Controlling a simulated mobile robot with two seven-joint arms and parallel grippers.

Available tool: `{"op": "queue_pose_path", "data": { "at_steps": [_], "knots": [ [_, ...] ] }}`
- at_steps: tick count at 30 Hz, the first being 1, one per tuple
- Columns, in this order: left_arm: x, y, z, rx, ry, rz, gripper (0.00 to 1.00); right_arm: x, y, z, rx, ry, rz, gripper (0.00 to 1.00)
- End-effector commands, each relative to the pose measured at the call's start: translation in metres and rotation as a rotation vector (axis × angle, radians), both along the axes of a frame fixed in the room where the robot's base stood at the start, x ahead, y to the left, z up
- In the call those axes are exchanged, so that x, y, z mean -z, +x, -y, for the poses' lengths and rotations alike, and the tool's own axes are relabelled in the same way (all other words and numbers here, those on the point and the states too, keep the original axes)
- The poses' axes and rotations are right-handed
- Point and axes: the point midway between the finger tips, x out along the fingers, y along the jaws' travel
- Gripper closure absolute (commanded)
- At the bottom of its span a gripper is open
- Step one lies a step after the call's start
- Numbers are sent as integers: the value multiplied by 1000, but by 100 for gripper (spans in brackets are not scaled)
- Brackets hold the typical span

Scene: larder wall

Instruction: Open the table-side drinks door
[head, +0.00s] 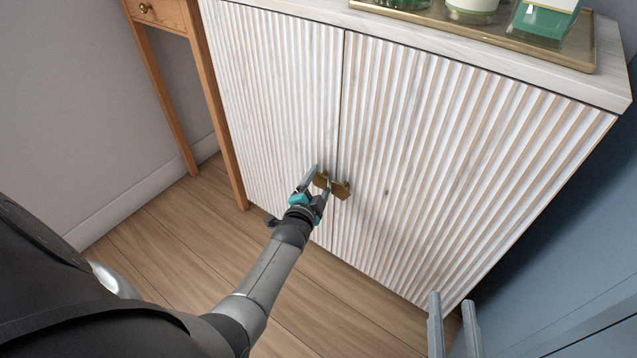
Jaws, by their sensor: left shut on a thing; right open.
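A white cabinet with ribbed fronts has two doors, both closed, with a narrow dark seam between them. The left door (275,85), on the side of the wooden table, carries a small brass handle (320,180) near the seam. The right door (440,150) has a matching brass handle (341,190) close beside it. My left gripper (322,177) is shut on the left door's handle, and its fingers hide part of it. My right gripper (453,305) is open and empty at the bottom right, in front of the cabinet's lower right corner.
A wooden table (200,60) with a drawer stands at the cabinet's left. A tray (480,28) with bottles and a green box (545,18) sits on the cabinet top. A blue wall (590,200) is at the right. Bare wood floor (180,225) lies before the left door.

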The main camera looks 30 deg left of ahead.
Motion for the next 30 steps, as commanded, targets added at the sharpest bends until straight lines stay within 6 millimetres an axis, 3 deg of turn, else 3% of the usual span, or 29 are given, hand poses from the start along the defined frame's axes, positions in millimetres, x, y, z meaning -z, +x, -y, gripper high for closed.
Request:
{"op": "queue_pose_path", "data": {
  "at_steps": [2,15,30],
  "knots": [
    [-2,1,-1,-1,2,5,51,0,0,0,0,0,0,50],
    [-4,1,-2,-2,3,9,100,0,0,0,0,0,-1,50],
    [-6,-2,-2,1,5,13,100,1,1,0,-3,-13,-22,50]
  ]
}}
